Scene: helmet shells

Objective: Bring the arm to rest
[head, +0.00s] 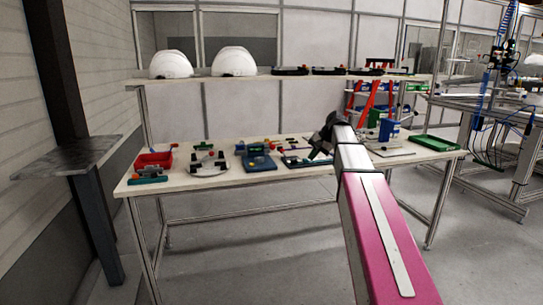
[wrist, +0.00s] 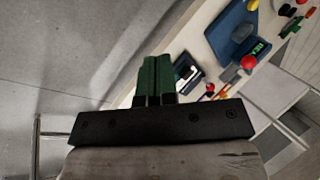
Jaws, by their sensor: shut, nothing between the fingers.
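My pink and grey arm reaches out from the lower right of the head view toward the workbench (head: 230,181). My gripper (head: 325,137) is at its far end, in front of the bench's right half; its fingers are hard to make out there. In the wrist view my gripper (wrist: 156,75) shows two dark green fingers side by side, shut with nothing between them. Beyond the fingertips are the grey floor and the bench edge. Two white helmet shells, the left one (head: 171,64) and the right one (head: 234,62), sit on the upper shelf (head: 200,78).
The bench holds a red bin (head: 153,161), a blue fixture (head: 257,160), a green tray (head: 435,142) and several small parts. The blue fixture also shows in the wrist view (wrist: 232,33). A dark post with a grey plate (head: 70,156) stands at left. Floor in front is clear.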

